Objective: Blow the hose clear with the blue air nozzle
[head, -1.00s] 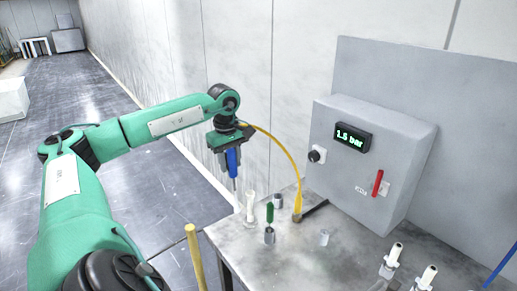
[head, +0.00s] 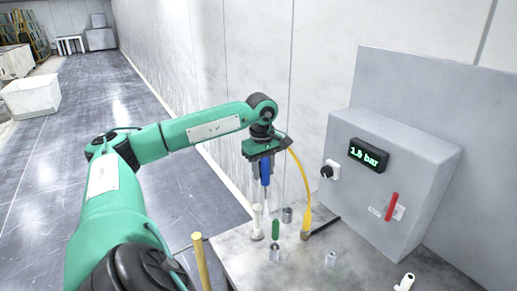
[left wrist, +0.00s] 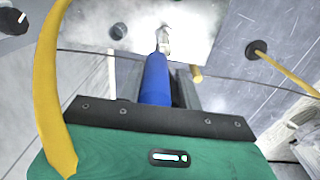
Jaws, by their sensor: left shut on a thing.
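My left gripper (head: 264,172) is shut on the blue air nozzle (head: 265,169), which points down above the table's left part. Its thin pale tip hangs near a white upright fitting (head: 257,222) and a green piece (head: 276,230); I cannot tell if it touches either. A yellow hose (head: 299,177) arcs from the gripper down to the table. In the left wrist view the blue nozzle (left wrist: 155,80) sits between the fingers, with the yellow hose (left wrist: 48,95) at the left. Which hose is to be cleared is unclear. My right gripper is out of view.
A grey control box (head: 385,190) with a green pressure display (head: 368,155), black knob (head: 328,170) and red handle (head: 391,207) stands at the table's back. Metal cups (head: 274,254) stand on the metal table (head: 240,262). A yellowish pole (head: 202,262) rises in front, at the table's left.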

